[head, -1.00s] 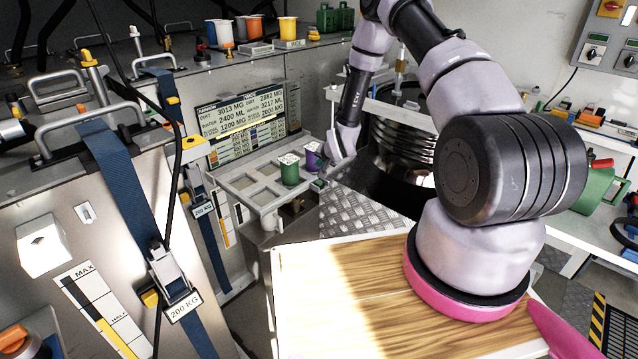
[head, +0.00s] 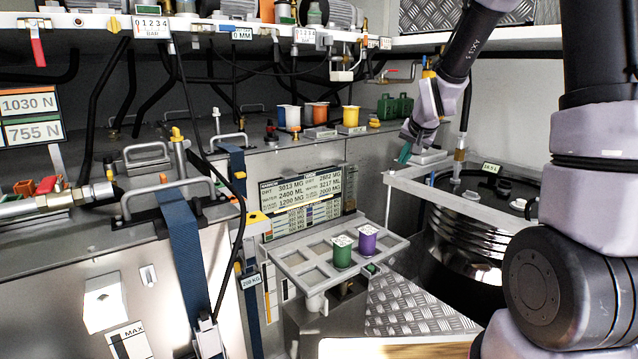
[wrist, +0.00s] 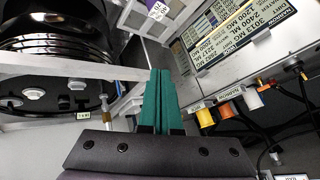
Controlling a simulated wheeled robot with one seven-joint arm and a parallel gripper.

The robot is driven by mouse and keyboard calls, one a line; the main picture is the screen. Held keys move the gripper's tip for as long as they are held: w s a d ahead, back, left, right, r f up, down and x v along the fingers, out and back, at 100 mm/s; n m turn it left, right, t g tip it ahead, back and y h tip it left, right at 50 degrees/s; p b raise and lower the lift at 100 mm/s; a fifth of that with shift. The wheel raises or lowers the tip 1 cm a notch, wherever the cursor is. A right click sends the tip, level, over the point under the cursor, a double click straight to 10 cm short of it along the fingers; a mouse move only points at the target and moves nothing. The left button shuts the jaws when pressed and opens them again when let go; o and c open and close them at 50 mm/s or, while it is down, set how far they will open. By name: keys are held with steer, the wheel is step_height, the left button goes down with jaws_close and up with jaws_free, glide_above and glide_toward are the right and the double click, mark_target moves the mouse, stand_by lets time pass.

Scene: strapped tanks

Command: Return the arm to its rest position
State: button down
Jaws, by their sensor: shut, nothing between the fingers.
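My gripper (head: 404,154) is up at the right of centre in the head view, above the back of the tank tops and left of the black round vessel. In the wrist view its two teal fingers (wrist: 159,100) lie together, shut and empty. The green cup (head: 343,254) and the purple cup (head: 367,240) stand upright in the grey slotted tray (head: 298,258), below and left of my gripper and apart from it.
A black ribbed vessel (head: 466,240) stands right of the tray behind a grey rail (head: 450,203). White, orange and yellow cups (head: 351,116) stand along the tank top. A shelf with hoses (head: 220,28) hangs above. A display panel (head: 303,200) stands behind the tray.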

steer(key=s+f+v, duration=0.2)
steer(key=v, duration=1.5)
steer(key=s+r+n+y, duration=0.1)
steer(key=s+r, duration=0.3)
steer(key=s, duration=1.3)
steer(key=shift+s+g, duration=0.3)
steer(key=shift+g, duration=0.1)
